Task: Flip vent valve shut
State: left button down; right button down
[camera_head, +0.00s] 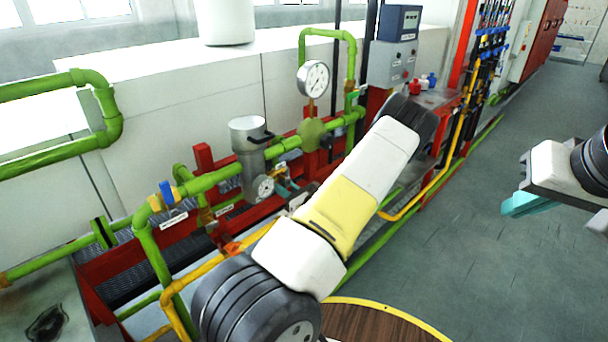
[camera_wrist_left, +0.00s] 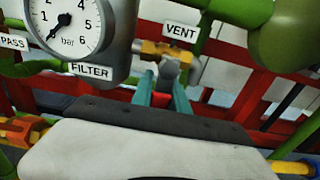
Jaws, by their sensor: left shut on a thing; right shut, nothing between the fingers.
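The vent valve (camera_wrist_left: 152,48) shows in the left wrist view as a brass body under a white VENT label (camera_wrist_left: 180,31), with a grey handle (camera_wrist_left: 170,68) at its front. The teal fingers of my left gripper (camera_wrist_left: 165,92) are shut on the handle, just below the valve body. In the head view my left gripper (camera_head: 284,187) reaches in among the pipes beside the filter, and its own arm partly hides the valve. My right gripper (camera_head: 522,203) is shut and empty, out over the open floor at the right.
A grey filter housing (camera_head: 248,140) with a small gauge (camera_head: 263,188) stands just left of my left gripper. Green pipes (camera_head: 285,147), a red frame (camera_head: 203,157) and a yellow pipe (camera_head: 205,271) crowd around it. The grey floor (camera_head: 470,240) at the right is clear.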

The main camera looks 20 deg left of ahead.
pick_arm(q)
jog(key=c, duration=1.3)
grip_release()
jog(key=shift+d, duration=0.1)
jog(key=v, duration=0.7)
jog(key=shift+s+d, duration=0.2)
jog(key=shift+d, duration=0.1)
jog(key=shift+d, duration=0.1)
